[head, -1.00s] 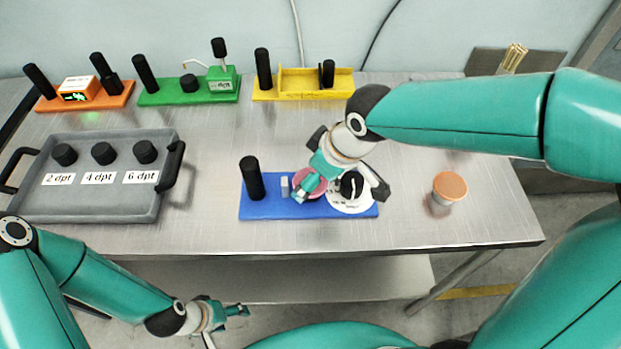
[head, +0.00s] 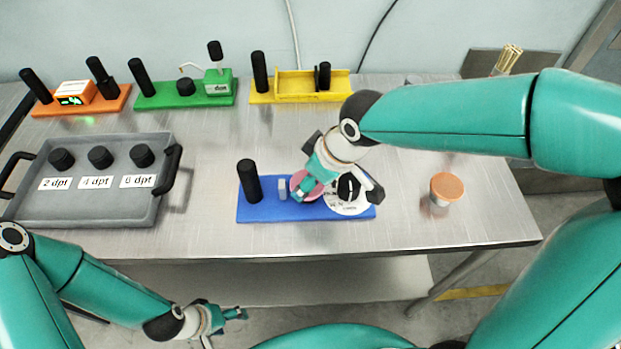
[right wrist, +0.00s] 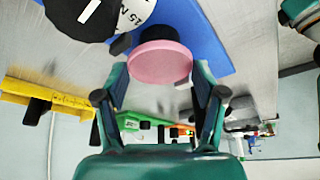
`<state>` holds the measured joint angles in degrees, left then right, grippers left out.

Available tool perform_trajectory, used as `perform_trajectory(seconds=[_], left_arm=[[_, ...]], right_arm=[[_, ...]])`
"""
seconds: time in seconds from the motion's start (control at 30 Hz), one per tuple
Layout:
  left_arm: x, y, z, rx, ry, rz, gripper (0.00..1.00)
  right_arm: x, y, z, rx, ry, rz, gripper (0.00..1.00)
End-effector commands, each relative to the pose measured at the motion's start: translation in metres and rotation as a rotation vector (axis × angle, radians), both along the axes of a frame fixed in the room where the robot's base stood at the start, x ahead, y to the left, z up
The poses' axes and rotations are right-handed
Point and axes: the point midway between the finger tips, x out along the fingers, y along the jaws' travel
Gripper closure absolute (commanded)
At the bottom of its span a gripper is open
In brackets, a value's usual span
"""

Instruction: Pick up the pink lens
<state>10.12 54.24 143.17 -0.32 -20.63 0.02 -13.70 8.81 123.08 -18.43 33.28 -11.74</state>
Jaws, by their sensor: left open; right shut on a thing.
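The pink lens (head: 298,181) is a round disc at the blue module (head: 262,212), beside a white dial with a black knob (head: 348,188). The right wrist view shows the lens (right wrist: 160,63) between the fingertips of my right gripper (right wrist: 160,80), which is shut on it. In the head view my right gripper (head: 307,187) covers part of the lens. I cannot tell whether the lens still touches its seat. My left gripper (head: 238,313) is open and empty, low in front of the table.
A black post (head: 250,181) stands on the blue module's left end. A grey tray (head: 90,212) with black knobs is at the left. Orange (head: 115,103), green (head: 160,101) and yellow (head: 300,98) modules line the back. An orange-lidded jar (head: 446,189) stands at the right.

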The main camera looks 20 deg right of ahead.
Motion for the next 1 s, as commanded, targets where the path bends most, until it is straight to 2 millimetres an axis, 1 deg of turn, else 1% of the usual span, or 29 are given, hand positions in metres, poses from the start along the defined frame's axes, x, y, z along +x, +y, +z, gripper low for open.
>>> perform_trajectory(seconds=[0.03, 0.07, 0.1, 0.13, 0.17, 0.27, 0.37, 0.47, 0.7, 0.8, 0.9, 1.0], left_arm=[[0.000, 0.000, 0.000, 0.000, 0.000, 0.000, 0.34], [0.000, 0.000, 0.000, 0.000, 0.000, 0.000, 0.34], [0.000, 0.000, 0.000, 0.000, 0.000, 0.000, 0.34], [0.000, 0.000, 0.001, 0.000, 0.000, 0.000, 0.34], [0.000, 0.000, 0.001, 0.000, 0.000, 0.000, 0.34], [0.000, 0.000, 0.001, 0.000, 0.000, 0.000, 0.34], [0.000, 0.000, 0.003, 0.000, 0.000, 0.000, 0.34], [0.000, 0.000, 0.004, 0.000, 0.000, 0.000, 0.34], [0.000, 0.000, 0.009, 0.000, 0.000, 0.000, 0.34], [0.000, 0.000, 0.011, 0.000, 0.000, 0.000, 0.34], [0.000, 0.000, 0.012, 0.000, 0.000, 0.000, 0.34], [0.000, 0.000, 0.014, 0.000, 0.000, 0.000, 0.34]], right_arm=[[0.000, 0.000, 0.002, 0.000, -0.001, 0.000, 0.59], [0.001, 0.000, 0.004, 0.000, -0.002, 0.000, 0.64], [0.001, 0.000, 0.006, 0.001, -0.003, 0.000, 0.79], [0.001, 0.000, 0.008, 0.000, -0.002, 0.001, 0.92], [0.001, 0.000, 0.011, 0.000, -0.002, 0.001, 1.00], [0.001, 0.001, 0.023, 0.001, -0.004, 0.001, 1.00], [0.001, 0.001, 0.041, 0.002, -0.006, 0.000, 1.00], [0.001, 0.001, 0.065, 0.002, -0.007, 0.002, 1.00], [0.001, 0.001, 0.134, 0.002, -0.007, 0.002, 1.00], [0.001, 0.001, 0.157, 0.003, -0.005, 0.002, 1.00], [0.000, 0.001, 0.175, 0.003, -0.003, 0.002, 1.00], [0.001, 0.001, 0.188, 0.001, -0.001, 0.002, 1.00]])
